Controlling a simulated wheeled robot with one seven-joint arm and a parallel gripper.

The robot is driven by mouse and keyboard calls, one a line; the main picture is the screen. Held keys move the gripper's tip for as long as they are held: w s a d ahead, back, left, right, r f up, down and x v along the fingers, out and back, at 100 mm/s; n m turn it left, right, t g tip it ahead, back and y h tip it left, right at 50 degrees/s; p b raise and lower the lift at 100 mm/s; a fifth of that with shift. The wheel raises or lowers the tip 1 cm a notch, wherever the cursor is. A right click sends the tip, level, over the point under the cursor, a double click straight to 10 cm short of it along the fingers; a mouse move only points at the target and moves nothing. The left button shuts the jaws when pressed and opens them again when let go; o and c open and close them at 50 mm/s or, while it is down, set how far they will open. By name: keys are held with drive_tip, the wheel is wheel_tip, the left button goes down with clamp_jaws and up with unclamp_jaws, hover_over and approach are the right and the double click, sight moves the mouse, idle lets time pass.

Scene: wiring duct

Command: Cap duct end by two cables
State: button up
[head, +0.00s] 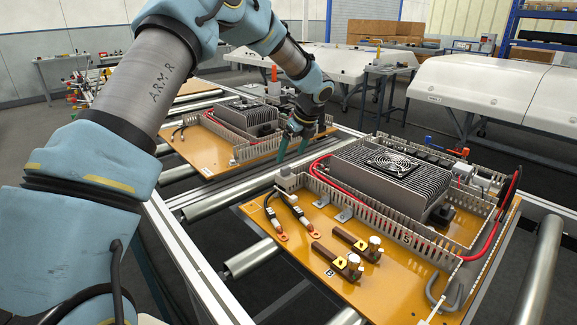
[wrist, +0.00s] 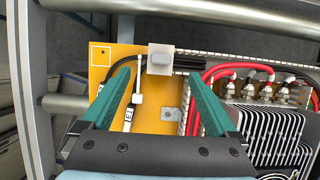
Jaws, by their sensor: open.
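A light grey end cap (head: 286,180) sits at the near-left corner of the slotted duct (head: 375,214); the cap (wrist: 160,60) also shows at top centre in the wrist view. I cannot tell whether it is fully seated. Two black cables with white labels and copper lugs (head: 281,237) come out beside the cap onto the orange board. In the wrist view a black cable (wrist: 122,57) runs up to the cap's left side. My gripper (head: 292,155), with teal fingers, is open and empty above and behind the cap. In the wrist view its fingers (wrist: 161,72) stand either side of the cap, apparently apart from it.
A finned heatsink with a fan (head: 392,163) and red cables (head: 322,175) stand close right of the cap. Brass terminals (head: 345,262) are on the board's front. A second board (head: 222,150) lies behind on the roller conveyor (head: 225,201).

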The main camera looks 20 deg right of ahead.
drive_tip(key=shift+v, duration=1)
drive_tip(key=shift+a+r, duration=0.1)
